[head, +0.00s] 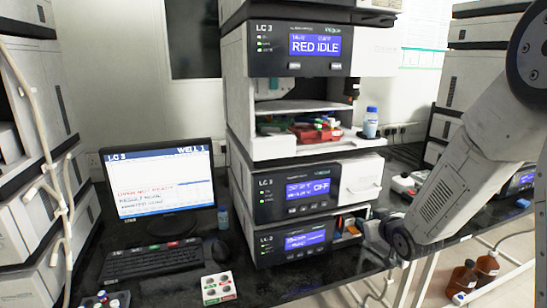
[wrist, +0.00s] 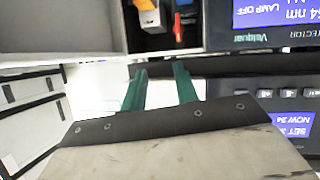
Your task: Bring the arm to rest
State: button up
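My arm (head: 460,170) comes in from the upper right of the head view and slants down to a dark joint in front of the lower right of the LC 3 stack. The fingertips cannot be made out in the head view. In the wrist view my gripper (wrist: 160,78) shows two green fingers with a clear gap between them and nothing held. The fingers are close to the instrument fronts, near a dark edge below an open compartment.
The LC 3 stack (head: 288,188) stands on a black bench, with an open tray bay and a blue-capped bottle (head: 371,123). Brown bottles (head: 462,278) stand on the floor at right.

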jog(key=s+d+r+m+g+h, duration=0.1)
jog(key=s+r+g, duration=0.25)
jog(key=s, duration=0.35)
jog(key=s+r+m+g+h, duration=0.1)
jog(key=s+r+g+h, duration=0.1)
jog(key=s+r, duration=0.4)
jog(key=s+a+r+g, duration=0.1)
jog(key=s+g, duration=0.1)
jog(key=s, duration=0.7)
jog(key=s+a+r+g, duration=0.1)
jog(key=s+r+g, duration=0.1)
jog(key=s, duration=0.7)
jog(key=s+a+r+m+g+y, duration=0.1)
jog(key=s+g, duration=0.1)
jog(key=s, duration=0.7)
jog(key=shift+s+r, duration=0.15)
jog(key=shift+r, duration=0.05)
